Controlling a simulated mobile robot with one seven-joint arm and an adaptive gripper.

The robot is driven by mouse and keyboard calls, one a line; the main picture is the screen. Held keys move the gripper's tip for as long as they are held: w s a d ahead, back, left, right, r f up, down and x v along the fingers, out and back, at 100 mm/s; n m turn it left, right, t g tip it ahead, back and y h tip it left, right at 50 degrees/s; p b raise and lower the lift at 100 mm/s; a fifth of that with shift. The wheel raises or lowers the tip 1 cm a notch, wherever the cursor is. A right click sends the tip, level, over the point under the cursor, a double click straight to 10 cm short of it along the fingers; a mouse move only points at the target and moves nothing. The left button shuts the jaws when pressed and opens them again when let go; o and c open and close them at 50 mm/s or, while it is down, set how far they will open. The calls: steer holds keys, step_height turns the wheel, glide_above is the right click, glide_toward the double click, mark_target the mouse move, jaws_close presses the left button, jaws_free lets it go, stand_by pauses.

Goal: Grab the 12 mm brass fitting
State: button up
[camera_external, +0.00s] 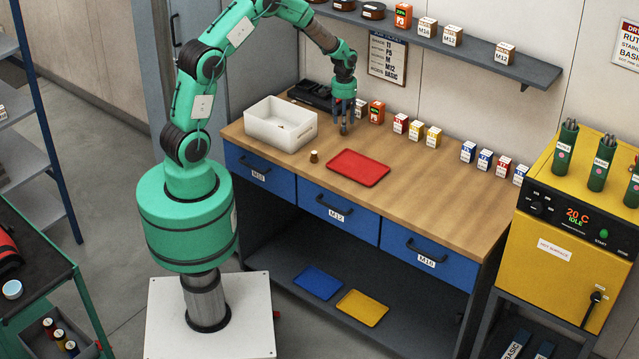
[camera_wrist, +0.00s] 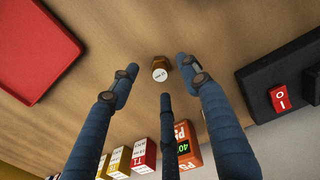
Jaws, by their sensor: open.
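A small brown, brass-like fitting (camera_external: 314,157) stands on the wooden workbench, between the white bin and the red tray. In the wrist view the fitting (camera_wrist: 160,69) shows a pale round top with a small mark too small to read, so I cannot confirm its size. My gripper (camera_external: 345,124) is above the bench, behind and to the right of the fitting, with its fingers pointing down. In the wrist view its three blue fingers are spread and empty. The fitting appears just beyond the fingertips, between the two outer ones, apart from them.
Small labelled boxes (camera_external: 417,131) line the bench's back, beside a black device (camera_wrist: 285,85) with a red switch. The bench front at right is clear.

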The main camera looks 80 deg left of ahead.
steer(key=shift+f, duration=1.75)
jaws_close()
